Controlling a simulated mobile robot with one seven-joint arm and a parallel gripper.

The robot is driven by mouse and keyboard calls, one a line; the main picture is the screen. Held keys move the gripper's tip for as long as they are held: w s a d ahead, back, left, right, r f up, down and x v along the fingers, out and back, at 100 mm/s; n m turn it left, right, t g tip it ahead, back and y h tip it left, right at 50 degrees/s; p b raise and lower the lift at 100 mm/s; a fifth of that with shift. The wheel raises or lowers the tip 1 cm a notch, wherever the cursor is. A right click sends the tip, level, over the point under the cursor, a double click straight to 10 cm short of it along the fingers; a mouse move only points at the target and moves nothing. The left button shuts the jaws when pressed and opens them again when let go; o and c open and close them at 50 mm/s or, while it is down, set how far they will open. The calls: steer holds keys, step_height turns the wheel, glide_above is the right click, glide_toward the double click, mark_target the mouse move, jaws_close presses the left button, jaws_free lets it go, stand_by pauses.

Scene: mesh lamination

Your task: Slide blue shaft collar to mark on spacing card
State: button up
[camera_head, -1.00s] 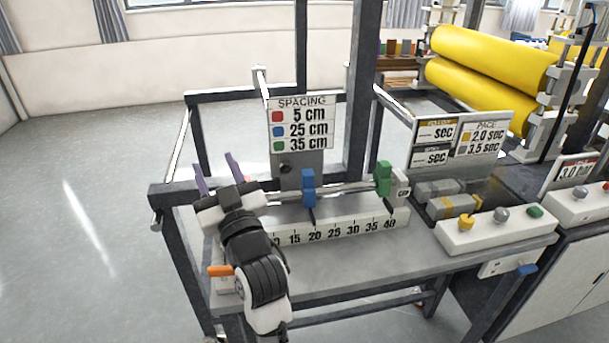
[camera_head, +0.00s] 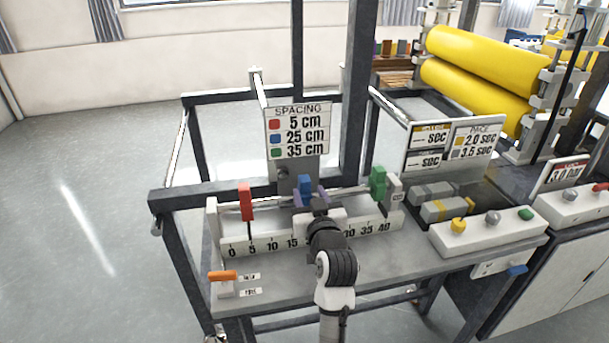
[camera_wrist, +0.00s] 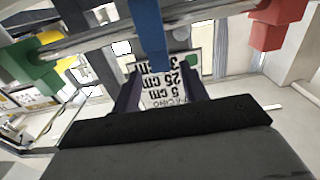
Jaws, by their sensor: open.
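The blue shaft collar (camera_head: 305,184) sits on the horizontal rod, between the red collar (camera_head: 245,202) and the green collar (camera_head: 378,183). My gripper (camera_head: 311,197) is open in front of the blue collar, its purple fingers at either side of it. In the wrist view, the blue collar (camera_wrist: 151,40) hangs between the spread fingers (camera_wrist: 158,92), with gaps visible. The spacing card (camera_head: 299,131) reads red 5 cm, blue 25 cm, green 35 cm. My gripper hides part of the ruler (camera_head: 271,243) and the blue collar's pointer.
An orange lever (camera_head: 223,276) is at the table's front left. A white button box (camera_head: 487,236) and grey blocks (camera_head: 432,191) stand to the right. The dark frame post (camera_head: 357,105) rises behind the rod. The table's front surface is mostly clear.

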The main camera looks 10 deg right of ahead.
mark_target(306, 185)
steer(key=w+p, duration=0.1)
steer(key=w, duration=0.5)
steer(key=shift+p, duration=0.4)
steer(key=shift+c, duration=0.4)
jaws_close()
